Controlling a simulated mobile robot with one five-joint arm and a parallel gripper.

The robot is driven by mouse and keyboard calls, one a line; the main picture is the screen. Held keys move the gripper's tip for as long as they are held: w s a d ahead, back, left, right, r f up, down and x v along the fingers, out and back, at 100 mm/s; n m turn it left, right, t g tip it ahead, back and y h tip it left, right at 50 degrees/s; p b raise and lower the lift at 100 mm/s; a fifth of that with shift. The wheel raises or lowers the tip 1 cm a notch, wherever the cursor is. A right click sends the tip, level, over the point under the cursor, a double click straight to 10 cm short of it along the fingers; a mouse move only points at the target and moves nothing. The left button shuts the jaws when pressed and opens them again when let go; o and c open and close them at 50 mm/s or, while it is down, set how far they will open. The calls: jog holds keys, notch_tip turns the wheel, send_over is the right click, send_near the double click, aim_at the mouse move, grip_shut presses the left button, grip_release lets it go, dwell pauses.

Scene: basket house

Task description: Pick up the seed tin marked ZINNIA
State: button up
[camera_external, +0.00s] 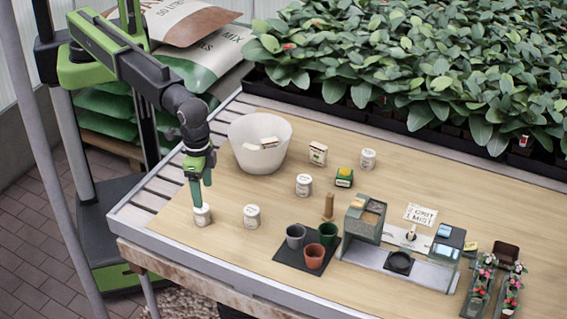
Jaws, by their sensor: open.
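Several small white tins stand on the wooden bench top. One tin (203,217) is at the left near the bench's edge. A second tin (251,218) stands to its right, a third tin (303,186) near the middle, and a fourth tin (368,160) farther back. Their labels are too small to read, so I cannot tell which is marked ZINNIA. My green gripper (198,203) points down at the leftmost tin and is open. Its fingertips are at the tin's top; I cannot tell whether they touch or straddle it.
A white basket (247,158) stands behind my gripper. Leafy plants (430,70) fill the back. Bare bench lies around the front tins.

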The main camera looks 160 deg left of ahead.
jog(key=a+n, duration=0.2)
jog(key=a, duration=1.2)
jog(key=n, duration=0.3)
send_over(304, 179)
jog(key=f, duration=0.1)
jog(key=f+b, duration=1.2)
jog(key=b, duration=0.1)
jog(key=shift+s+d+f, duration=0.1)
jog(key=shift+d+f, duration=0.1)
jog(key=shift+f, duration=0.1)
jog(key=f+b, duration=0.1)
jog(key=b, duration=0.1)
jog(key=f+b, duration=0.1)
jog(key=f, duration=0.1)
jog(key=f+b, duration=0.2)
jog(key=shift+a+f+b, duration=0.2)
jog(key=shift+a+b, duration=0.1)
jog(key=shift+r, duration=0.2)
jog(key=c, duration=1.5)
